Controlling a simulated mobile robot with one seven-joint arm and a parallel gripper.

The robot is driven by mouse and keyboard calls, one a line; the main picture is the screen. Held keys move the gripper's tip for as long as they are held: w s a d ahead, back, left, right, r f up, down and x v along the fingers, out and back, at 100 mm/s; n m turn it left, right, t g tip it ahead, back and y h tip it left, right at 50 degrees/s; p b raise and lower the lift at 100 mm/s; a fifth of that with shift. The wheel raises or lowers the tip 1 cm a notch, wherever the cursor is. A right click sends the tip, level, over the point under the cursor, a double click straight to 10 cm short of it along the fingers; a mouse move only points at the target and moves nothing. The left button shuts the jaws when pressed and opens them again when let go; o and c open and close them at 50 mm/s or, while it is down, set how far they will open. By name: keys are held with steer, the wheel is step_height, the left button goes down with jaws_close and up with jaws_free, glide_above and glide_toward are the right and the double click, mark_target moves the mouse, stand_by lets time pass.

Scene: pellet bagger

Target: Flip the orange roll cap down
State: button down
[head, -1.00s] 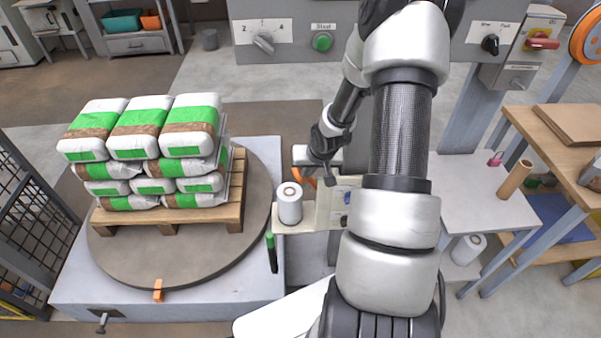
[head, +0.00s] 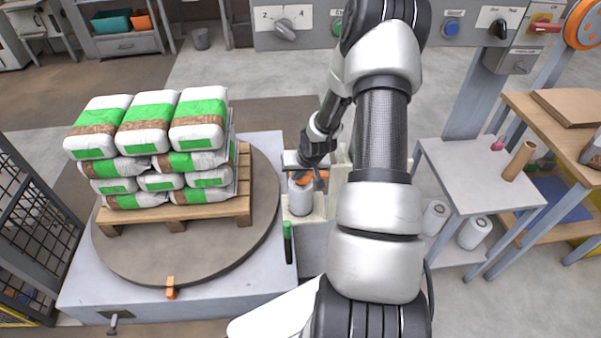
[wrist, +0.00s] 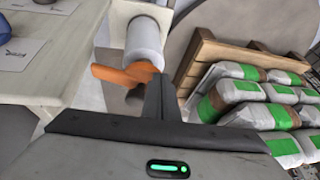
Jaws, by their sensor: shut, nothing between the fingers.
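The white film roll (head: 300,201) stands upright on a pale bracket beside the turntable. The orange roll cap (head: 304,180) lies over the top of the roll, whose core hole is hidden. I cannot tell whether it sits fully flat. In the wrist view the roll (wrist: 145,42) points toward me with the orange cap (wrist: 112,75) across its near end. My gripper (wrist: 160,88) is shut and empty, its fingertips right at the cap, touching or nearly so. In the head view my gripper (head: 317,181) is at the cap's right side, partly hidden by my arm.
Left of the roll is a turntable (head: 180,262) with a pallet of stacked bags (head: 172,125). A control panel (head: 285,27) is behind. A grey side table (head: 480,180) stands at the right.

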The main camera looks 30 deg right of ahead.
steer(key=shift+w+a+f+b, duration=0.1)
steer(key=shift+a+f+b, duration=0.2)
steer(key=shift+f, duration=0.35)
steer(key=shift+w+a+f+b, duration=0.15)
steer(key=shift+f+b, duration=0.2)
steer(key=shift+f, duration=0.3)
steer(key=shift+a+f+b, duration=0.25)
steer(key=shift+f+b, duration=0.1)
steer(key=shift+f, duration=0.45)
steer(key=shift+a, duration=0.1)
